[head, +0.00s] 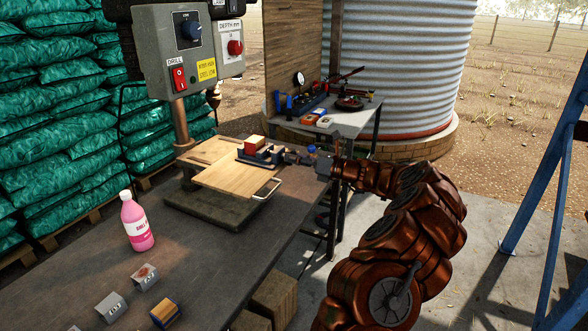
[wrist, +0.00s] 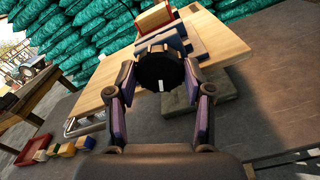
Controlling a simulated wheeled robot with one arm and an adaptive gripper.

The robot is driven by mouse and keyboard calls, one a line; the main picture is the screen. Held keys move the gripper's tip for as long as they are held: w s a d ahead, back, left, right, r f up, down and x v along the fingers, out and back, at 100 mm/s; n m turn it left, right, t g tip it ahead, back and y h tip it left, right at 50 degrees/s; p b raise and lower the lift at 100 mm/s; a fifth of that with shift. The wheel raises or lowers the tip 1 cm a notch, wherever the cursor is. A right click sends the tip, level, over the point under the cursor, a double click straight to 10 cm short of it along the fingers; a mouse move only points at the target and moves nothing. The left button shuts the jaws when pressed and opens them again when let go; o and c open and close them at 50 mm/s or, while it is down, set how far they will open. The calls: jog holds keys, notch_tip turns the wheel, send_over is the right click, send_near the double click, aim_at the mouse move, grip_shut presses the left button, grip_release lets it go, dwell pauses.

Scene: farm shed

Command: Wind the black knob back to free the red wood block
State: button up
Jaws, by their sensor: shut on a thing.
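The red wood block (head: 254,142) sits in a dark blue vise (head: 266,156) on the drill's wooden board. The block also shows at the top of the wrist view (wrist: 155,18), against the vise jaws (wrist: 182,42). The round black knob (wrist: 158,74) faces the wrist camera, its white mark pointing down in the picture. My gripper (wrist: 158,88) is shut on the knob, one finger on each side. In the head view my gripper (head: 298,157) reaches the vise from the right, and its fingers largely hide the knob.
A drill control box (head: 188,48) stands above the board (head: 235,182). A pink bottle (head: 137,222) and small labelled holders (head: 145,277) stand on the bench nearer the camera. A side table (head: 345,122) with tools stands behind my gripper. Green sacks fill the left.

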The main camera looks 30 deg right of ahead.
jog(key=n+b, duration=1)
jog(key=b, duration=0.2)
jog(key=shift+n+b, duration=0.3)
jog(key=shift+n, duration=0.1)
jog(key=o, duration=1.3)
jog(key=shift+r+p, duration=0.15)
jog(key=shift+p, duration=0.2)
jog(key=m+p, duration=0.1)
jog(key=p, duration=0.1)
jog(key=shift+r+p, duration=0.1)
jog(key=shift+p, duration=0.25)
